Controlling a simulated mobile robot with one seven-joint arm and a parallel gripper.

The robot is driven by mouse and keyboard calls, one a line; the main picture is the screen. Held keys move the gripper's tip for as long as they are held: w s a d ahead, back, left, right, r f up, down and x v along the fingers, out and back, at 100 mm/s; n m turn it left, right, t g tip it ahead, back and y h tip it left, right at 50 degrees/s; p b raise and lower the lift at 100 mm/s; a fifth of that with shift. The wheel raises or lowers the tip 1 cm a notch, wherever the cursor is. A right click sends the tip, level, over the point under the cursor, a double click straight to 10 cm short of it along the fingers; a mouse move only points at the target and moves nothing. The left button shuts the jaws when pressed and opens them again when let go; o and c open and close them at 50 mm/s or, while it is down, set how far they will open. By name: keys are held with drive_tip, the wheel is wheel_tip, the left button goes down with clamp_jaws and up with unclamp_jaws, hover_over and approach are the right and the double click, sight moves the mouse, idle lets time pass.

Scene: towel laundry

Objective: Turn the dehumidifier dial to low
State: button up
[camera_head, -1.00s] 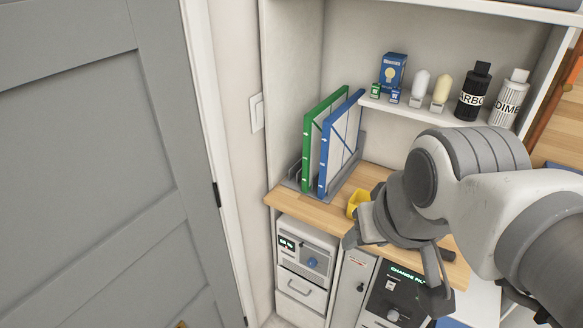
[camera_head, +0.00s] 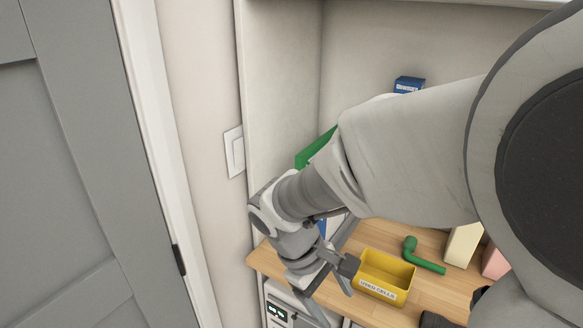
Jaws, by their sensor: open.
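A white appliance (camera_head: 275,315) with small green displays shows at the bottom edge of the head view, under the wooden counter. Only its upper part is in view, and no dial shows on it now. I cannot tell from its markings whether it is the dehumidifier. My gripper (camera_head: 336,297) is open and points down over the counter's front edge, above and to the right of the appliance. No object shows between its fingers. It hides part of the counter.
The wooden counter (camera_head: 435,300) holds a yellow bin (camera_head: 385,265) close to the right of my gripper and a green bent piece (camera_head: 425,257). A green binder (camera_head: 312,150) stands behind my arm. A grey door (camera_head: 75,190) and a light switch (camera_head: 235,152) are at the left.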

drive_tip(key=a+f+n+t+h+b, duration=0.2)
drive_tip(key=a+f+n+t+b, duration=0.4)
drive_tip(key=f, duration=0.8)
drive_tip(key=a+f+n+t+h+b, duration=0.2)
drive_tip(key=a+f+n+t+b, duration=0.15)
drive_tip(key=f+n, duration=0.8)
drive_tip(key=a+f+n+t+h+b, duration=0.2)
drive_tip(key=a+f+n+t+b, duration=0.25)
drive_tip(key=f, duration=1.25)
drive_tip(key=b+x, duration=0.2)
drive_tip(key=x, duration=1.5)
drive_tip(key=shift+w+r+t, duration=0.3)
drive_tip(key=shift+c, duration=0.2)
clamp_jaws()
